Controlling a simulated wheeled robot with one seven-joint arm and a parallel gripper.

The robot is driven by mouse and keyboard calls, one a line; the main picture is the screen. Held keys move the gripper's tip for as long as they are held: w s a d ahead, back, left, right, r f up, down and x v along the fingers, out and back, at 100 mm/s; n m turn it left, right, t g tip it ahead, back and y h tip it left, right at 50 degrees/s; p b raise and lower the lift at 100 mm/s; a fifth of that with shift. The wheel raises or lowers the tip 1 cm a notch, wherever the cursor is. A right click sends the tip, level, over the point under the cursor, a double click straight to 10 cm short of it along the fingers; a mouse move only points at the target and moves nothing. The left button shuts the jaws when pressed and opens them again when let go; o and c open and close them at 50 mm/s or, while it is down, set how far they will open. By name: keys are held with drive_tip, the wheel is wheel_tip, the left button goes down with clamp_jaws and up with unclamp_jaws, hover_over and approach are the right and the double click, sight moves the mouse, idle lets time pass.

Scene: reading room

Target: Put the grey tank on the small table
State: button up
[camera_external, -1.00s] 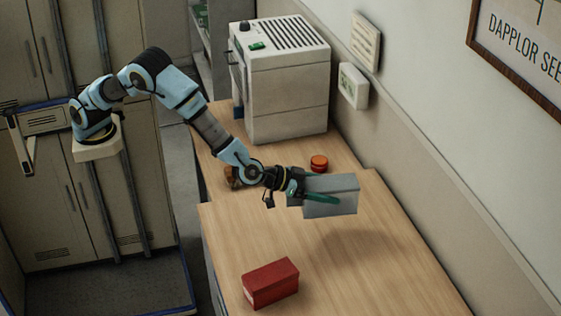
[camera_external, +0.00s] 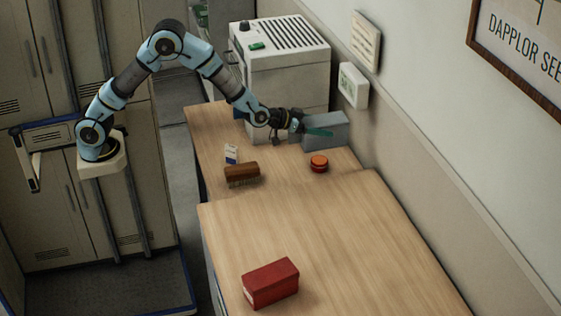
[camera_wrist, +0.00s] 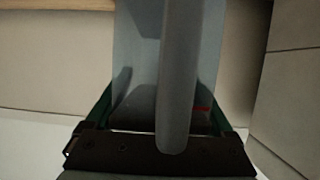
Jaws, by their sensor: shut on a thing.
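The grey tank (camera_external: 328,133) is a grey box-shaped thing, held at the back right of the further wooden table, in front of the white machine's right side. My gripper (camera_external: 312,132) is shut on it, with a green finger along its side. In the wrist view the tank (camera_wrist: 135,55) fills the middle between the green fingers of my gripper (camera_wrist: 165,120), and a grey bar runs along it. I cannot tell whether its underside touches the table. Which surface is the small table is not certain; the further table (camera_external: 285,178) is the smaller-looking one.
A white machine (camera_external: 290,65) stands at the back. A brown brush (camera_external: 241,173), a small white-and-blue packet (camera_external: 231,154) and a round orange-red thing (camera_external: 319,162) lie on the further table. A red box (camera_external: 270,283) lies on the nearer table (camera_external: 330,230), otherwise bare. The wall (camera_external: 430,170) is close on the right.

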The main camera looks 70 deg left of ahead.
drive_tip(key=s+a+f+b, duration=0.1)
drive_tip(key=a+f+b, duration=0.1)
drive_tip(key=a, duration=0.9)
drive_tip(key=shift+a+f+p, duration=0.15)
drive_tip(key=shift+f+p, duration=0.5)
drive_tip(key=shift+f, duration=4.25)
drive_tip(key=shift+f, duration=0.2)
drive_tip(key=o, duration=1.2)
drive_tip(key=shift+o, duration=0.2)
drive_tip(key=shift+r, duration=0.1)
